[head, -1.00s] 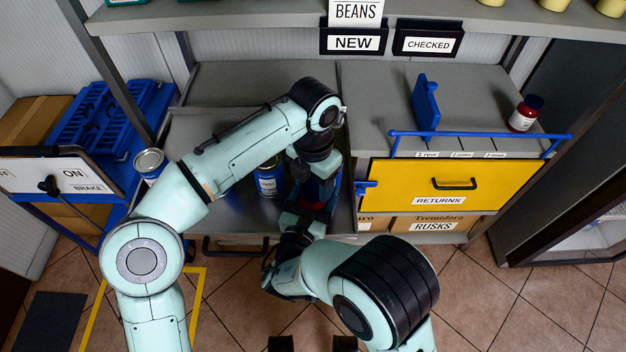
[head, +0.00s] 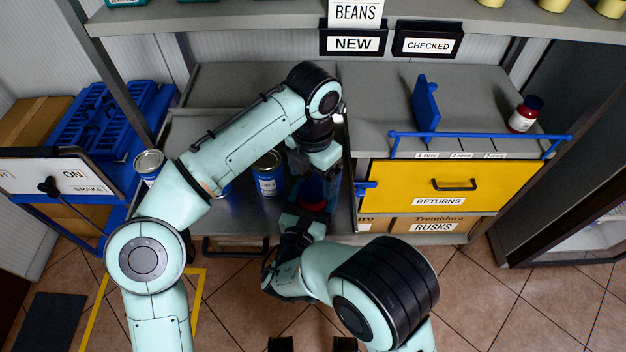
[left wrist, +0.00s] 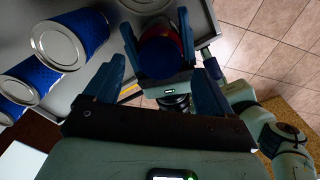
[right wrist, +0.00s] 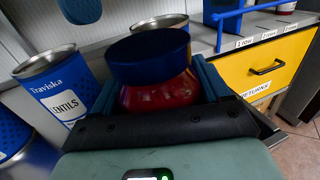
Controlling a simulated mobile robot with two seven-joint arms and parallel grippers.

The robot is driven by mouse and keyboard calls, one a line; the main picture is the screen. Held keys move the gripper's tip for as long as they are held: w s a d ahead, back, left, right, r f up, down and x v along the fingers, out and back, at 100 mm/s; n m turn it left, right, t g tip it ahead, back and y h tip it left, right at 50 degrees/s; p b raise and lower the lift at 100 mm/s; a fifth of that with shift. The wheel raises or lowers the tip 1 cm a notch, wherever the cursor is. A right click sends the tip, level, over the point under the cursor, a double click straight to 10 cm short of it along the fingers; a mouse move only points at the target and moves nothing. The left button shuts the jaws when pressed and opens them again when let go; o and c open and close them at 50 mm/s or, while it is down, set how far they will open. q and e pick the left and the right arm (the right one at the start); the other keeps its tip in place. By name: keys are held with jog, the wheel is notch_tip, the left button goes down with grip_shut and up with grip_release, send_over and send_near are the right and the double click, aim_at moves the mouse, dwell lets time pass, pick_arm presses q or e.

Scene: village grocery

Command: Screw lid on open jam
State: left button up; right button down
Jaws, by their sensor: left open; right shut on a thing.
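The red jam jar (right wrist: 160,95) is upright in my right gripper (right wrist: 155,90), whose blue fingers are shut on its sides. A dark blue lid (right wrist: 150,55) sits on top of the jar; I cannot tell how tight it is. In the head view the jar (head: 313,190) is partly hidden between my two hands. My left gripper (head: 318,168) is above it, pointing down. In the left wrist view my left gripper (left wrist: 158,78) has its fingers wide apart, with the lid (left wrist: 160,55) seen between them and apart from them.
Blue cans (head: 267,175) stand on the grey counter left of the jar; one (right wrist: 58,90) is labelled lentils. Another jar (head: 524,113) stands on the right counter, beyond a blue rail (head: 470,135) and the yellow returns drawer (head: 420,186). A shelf (head: 240,18) runs overhead.

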pick_arm(q)
jog(key=shift+r, duration=0.9)
jog(key=shift+c, duration=0.4)
